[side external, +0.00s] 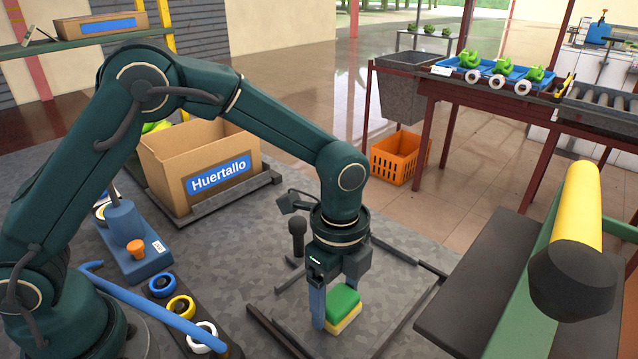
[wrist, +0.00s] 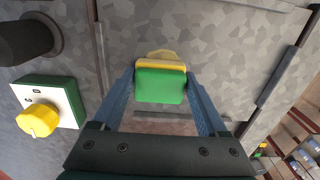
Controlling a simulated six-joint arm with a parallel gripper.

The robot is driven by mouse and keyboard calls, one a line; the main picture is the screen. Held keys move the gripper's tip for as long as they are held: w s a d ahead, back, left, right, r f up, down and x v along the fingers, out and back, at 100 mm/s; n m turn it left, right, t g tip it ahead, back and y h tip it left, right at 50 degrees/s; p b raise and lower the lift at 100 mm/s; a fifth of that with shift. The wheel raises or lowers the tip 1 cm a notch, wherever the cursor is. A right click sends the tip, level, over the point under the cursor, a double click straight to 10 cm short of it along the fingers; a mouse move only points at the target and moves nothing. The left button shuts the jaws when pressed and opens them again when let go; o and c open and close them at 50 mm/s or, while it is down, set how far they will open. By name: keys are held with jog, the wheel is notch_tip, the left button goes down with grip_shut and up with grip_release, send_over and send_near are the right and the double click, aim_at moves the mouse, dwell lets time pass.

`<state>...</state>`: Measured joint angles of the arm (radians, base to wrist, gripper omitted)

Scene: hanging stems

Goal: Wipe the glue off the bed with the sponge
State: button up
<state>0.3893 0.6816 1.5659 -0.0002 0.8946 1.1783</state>
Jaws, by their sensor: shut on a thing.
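The sponge (side external: 343,303) has a green upper layer and a yellow lower one. My gripper (side external: 335,306) points down with its blue fingers shut on the sponge, low over the mottled grey bed (side external: 385,295). In the wrist view the sponge (wrist: 160,86) sits between the two fingertips. A tan patch (wrist: 166,54) shows just beyond its yellow edge; I cannot tell whether it is glue. A dull brownish patch (wrist: 160,126) also shows between the fingers. I cannot tell whether the sponge touches the bed.
Dark rails (side external: 408,255) frame the bed. A cardboard box (side external: 205,165) stands behind left. Tape rolls (side external: 181,308) and a blue bar (side external: 150,308) lie at the left. A green beam with a yellow roller (side external: 577,215) stands at the right. A yellow knob (wrist: 38,120) shows in the wrist view.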

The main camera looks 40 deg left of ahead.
jog(key=shift+a, duration=2.35)
notch_tip(320, 180, up, 8)
jog(key=shift+d, duration=0.1)
